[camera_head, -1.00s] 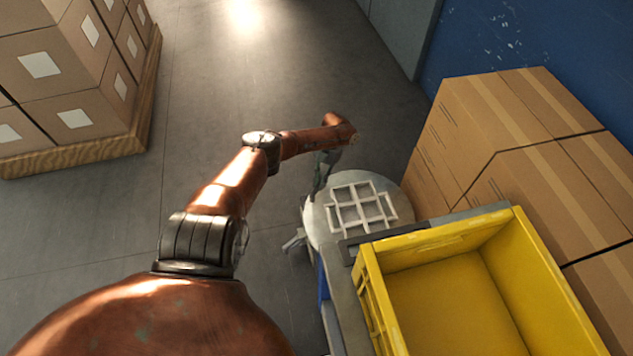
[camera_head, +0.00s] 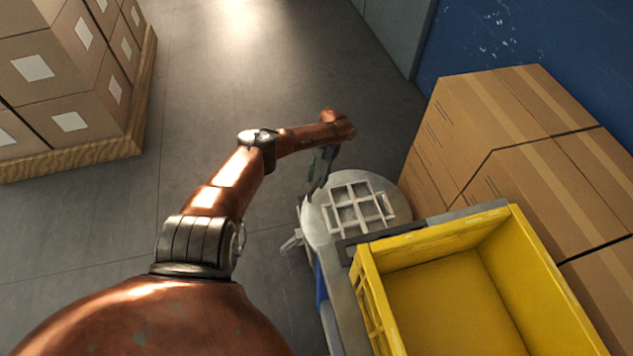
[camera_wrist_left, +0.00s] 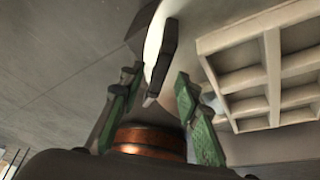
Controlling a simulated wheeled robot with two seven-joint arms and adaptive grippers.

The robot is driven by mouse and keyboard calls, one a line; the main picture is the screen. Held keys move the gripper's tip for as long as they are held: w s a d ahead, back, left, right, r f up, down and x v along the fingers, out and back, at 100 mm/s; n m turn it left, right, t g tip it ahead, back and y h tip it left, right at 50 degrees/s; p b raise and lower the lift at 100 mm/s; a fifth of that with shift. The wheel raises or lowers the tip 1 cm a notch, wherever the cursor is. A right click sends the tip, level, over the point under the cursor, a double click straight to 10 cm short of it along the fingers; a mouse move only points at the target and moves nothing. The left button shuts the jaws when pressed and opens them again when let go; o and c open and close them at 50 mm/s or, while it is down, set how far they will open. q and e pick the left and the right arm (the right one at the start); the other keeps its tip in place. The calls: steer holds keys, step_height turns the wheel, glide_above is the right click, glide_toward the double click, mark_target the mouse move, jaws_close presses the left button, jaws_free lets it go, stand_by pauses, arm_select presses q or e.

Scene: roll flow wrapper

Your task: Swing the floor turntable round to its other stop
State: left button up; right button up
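The floor turntable (camera_head: 316,226) is a round pale-grey disc beside the yellow crate. A white grid frame (camera_head: 358,207) lies on it and also shows in the left wrist view (camera_wrist_left: 270,65). A small grey lever-like part (camera_head: 292,243) sticks out at the disc's left side. My left gripper (camera_head: 315,190) points down at the disc's far-left edge. In the left wrist view its green-padded fingers (camera_wrist_left: 158,82) stand apart. A dark upright bar (camera_wrist_left: 166,55) shows between them, with no clear contact. My right gripper is out of view.
A yellow crate (camera_head: 365,290) stands on a grey-framed stand at the near right. Cardboard boxes (camera_head: 530,180) are stacked behind it against a blue wall. A pallet of boxes (camera_head: 70,85) stands at the far left. The grey floor (camera_head: 205,90) between is clear.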

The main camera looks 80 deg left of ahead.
arm_select(q)
steer(key=v, duration=1)
steer(key=shift+r, duration=0.2)
